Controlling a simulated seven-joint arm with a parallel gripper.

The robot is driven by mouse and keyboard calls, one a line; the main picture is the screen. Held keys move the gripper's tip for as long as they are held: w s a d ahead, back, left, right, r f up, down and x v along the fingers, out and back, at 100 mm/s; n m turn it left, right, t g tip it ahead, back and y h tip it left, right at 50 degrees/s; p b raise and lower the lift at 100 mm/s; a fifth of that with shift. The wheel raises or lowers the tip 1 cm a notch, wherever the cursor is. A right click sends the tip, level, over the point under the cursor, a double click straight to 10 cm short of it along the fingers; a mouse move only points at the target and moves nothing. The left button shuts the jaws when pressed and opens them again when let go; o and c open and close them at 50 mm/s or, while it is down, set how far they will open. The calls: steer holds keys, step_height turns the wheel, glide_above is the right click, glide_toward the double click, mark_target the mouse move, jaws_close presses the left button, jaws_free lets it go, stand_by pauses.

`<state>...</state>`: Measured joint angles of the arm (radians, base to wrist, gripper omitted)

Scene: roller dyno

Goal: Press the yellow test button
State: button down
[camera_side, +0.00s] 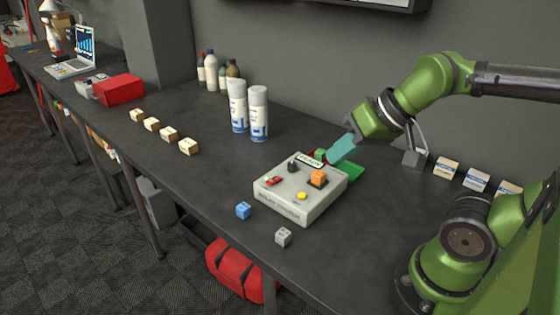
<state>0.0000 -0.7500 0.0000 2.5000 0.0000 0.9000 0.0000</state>
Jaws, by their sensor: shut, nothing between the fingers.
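The yellow button (301,196) is a small round button on the near right part of the top of a light grey control box (287,208). The box also carries an orange block-like part (318,178) on a dark base, a small red part (273,181), a dark knob (292,166) and a label plate. My gripper (331,158), with teal fingers, is shut and empty. In the picture it is just beyond the box's back edge, behind the orange part and apart from the yellow button. Its exact height above the box is hard to tell.
A blue cube (243,210) and a grey cube (283,236) lie in front of the box. Green and red pieces lie behind it, partly hidden. Two white spray cans (259,114) stand at the back left. Small boxes (476,180) line the right wall.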

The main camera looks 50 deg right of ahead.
steer(key=m+y, duration=0.4)
steer(key=m, duration=1.1)
glide_above(306, 195)
step_height(306, 195, down, 8)
steer(key=shift+r, duration=0.15)
steer(key=shift+f, duration=4.45)
steer(key=shift+f, duration=0.1)
